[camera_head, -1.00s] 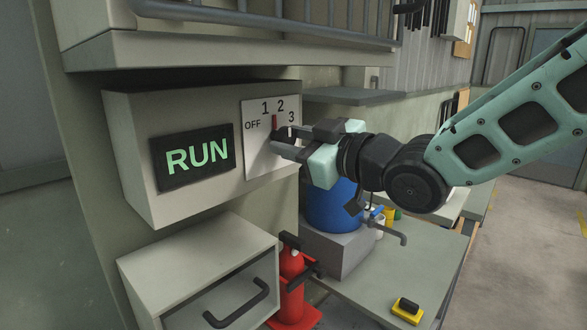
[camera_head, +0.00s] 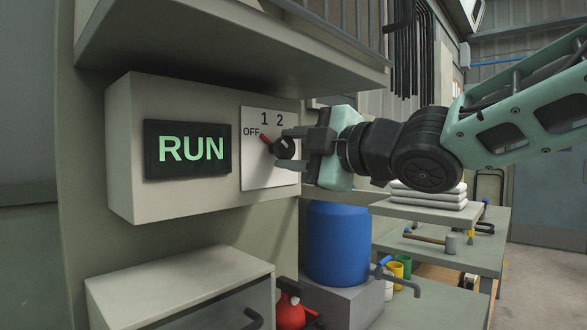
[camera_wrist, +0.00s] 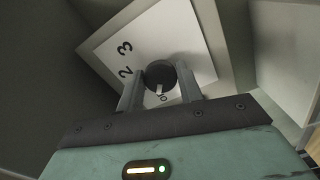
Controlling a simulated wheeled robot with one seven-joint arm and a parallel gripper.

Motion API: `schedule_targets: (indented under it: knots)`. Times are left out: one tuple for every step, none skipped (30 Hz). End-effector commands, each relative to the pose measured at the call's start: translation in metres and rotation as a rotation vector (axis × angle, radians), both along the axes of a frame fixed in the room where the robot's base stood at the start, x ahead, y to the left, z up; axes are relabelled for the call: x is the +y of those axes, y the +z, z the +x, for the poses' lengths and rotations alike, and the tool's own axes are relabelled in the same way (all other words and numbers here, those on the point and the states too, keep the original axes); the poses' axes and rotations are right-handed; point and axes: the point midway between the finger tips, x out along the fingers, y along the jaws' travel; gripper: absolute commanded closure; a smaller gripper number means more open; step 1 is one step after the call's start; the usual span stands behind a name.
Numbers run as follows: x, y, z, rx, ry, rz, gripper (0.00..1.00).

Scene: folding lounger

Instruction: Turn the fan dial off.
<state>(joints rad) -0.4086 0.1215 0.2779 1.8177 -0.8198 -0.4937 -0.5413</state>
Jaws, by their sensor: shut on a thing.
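The fan dial (camera_head: 285,149) is a dark round knob on a white plate (camera_head: 262,178) marked OFF, 1, 2 and, in the wrist view, 3. My gripper (camera_head: 292,147) comes from the right and is shut on the dial. In the wrist view the dial (camera_wrist: 160,72) sits between the two fingers of my gripper (camera_wrist: 159,80). In the head view my gripper hides the 3. The display (camera_head: 187,149) beside the plate reads RUN in green.
A railed ledge (camera_head: 240,45) overhangs the control box. A drawer cabinet (camera_head: 180,285) stands below it. A blue barrel (camera_head: 338,243), a red extinguisher (camera_head: 290,310) and a bench with folded cloths (camera_head: 428,195) are below and right. Open floor lies farther right.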

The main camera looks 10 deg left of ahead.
Motion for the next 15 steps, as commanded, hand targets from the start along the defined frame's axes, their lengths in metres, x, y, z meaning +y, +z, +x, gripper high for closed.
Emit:
schedule_targets:
  knots:
    - [-0.0001,-0.0033,0.0000,-0.023,0.000,-0.014,0.87]
    - [0.0000,-0.0029,-0.0001,-0.036,0.000,-0.021,0.87]
    - [0.0000,-0.0025,-0.0002,-0.053,0.000,-0.031,0.87]
    - [0.0000,-0.0021,-0.0003,-0.064,0.001,-0.036,0.87]
    - [0.0000,-0.0017,-0.0002,-0.075,0.001,-0.043,0.87]
    - [0.0000,-0.0014,-0.0002,-0.085,0.001,-0.049,0.87]
    - [0.0000,-0.0013,-0.0002,-0.092,0.000,-0.054,0.87]
    - [0.0000,-0.0012,-0.0002,-0.099,0.000,-0.058,0.87]
    - [0.0000,-0.0011,-0.0003,-0.108,0.000,-0.063,0.87]
    - [0.0000,-0.0010,-0.0002,-0.112,0.000,-0.067,0.87]
    - [0.0001,-0.0009,-0.0003,-0.117,0.000,-0.070,0.87]
    - [0.0000,-0.0007,-0.0002,-0.121,0.000,-0.072,0.87]
    - [0.0000,-0.0006,-0.0002,-0.124,0.000,-0.074,0.87]
    - [0.0000,-0.0004,-0.0003,-0.126,0.000,-0.075,0.87]
    - [0.0001,-0.0004,-0.0002,-0.128,0.000,-0.076,0.87]
